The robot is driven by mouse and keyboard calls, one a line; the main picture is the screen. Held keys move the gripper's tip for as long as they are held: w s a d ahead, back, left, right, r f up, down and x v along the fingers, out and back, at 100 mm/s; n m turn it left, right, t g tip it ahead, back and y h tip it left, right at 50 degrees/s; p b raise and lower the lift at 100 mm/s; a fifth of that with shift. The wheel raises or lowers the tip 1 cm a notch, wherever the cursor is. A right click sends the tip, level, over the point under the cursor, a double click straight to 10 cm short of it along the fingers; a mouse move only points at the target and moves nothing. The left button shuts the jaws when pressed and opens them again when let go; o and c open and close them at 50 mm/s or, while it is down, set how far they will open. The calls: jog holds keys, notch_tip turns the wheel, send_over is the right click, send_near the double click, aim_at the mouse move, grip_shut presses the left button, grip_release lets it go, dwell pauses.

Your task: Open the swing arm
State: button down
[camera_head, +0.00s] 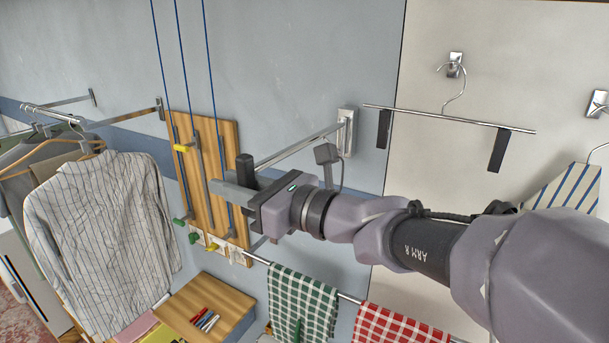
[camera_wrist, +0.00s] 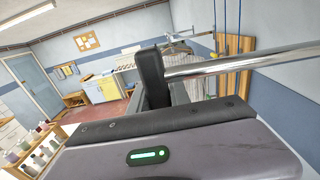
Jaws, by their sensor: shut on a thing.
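The swing arm (camera_head: 300,148) is a chrome bar running from a metal wall bracket (camera_head: 347,130) toward the lower left. A dark upright grip (camera_head: 246,166) stands at its free end. My gripper (camera_head: 236,190) is shut at this end, on the dark grip. In the wrist view the chrome bar (camera_wrist: 245,62) enters from the right and meets the dark grip (camera_wrist: 152,75), which rises between the fingers of my gripper (camera_wrist: 165,94). The lower part of the grip is hidden by my gripper.
A wooden board (camera_head: 205,150) with cords and coloured pegs is on the wall behind my gripper. A striped shirt (camera_head: 100,225) hangs at left. Checked towels (camera_head: 303,300) hang on a rail below. An empty clamp hanger (camera_head: 450,118) hangs to the right. A wooden box (camera_head: 205,305) stands below.

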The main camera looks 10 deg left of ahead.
jog(key=x, duration=0.3)
jog(key=shift+w+r, duration=0.15)
jog(key=shift+w, duration=0.15)
jog(key=c, duration=1.6)
grip_release()
jog(key=o, duration=0.3)
jog(key=shift+w+d, duration=0.1)
jog(key=shift+o, duration=0.3)
jog(key=shift+w+d, duration=0.15)
jog(key=b+v, duration=0.2)
jog(key=v, duration=1.5)
jog(key=shift+b, duration=0.35)
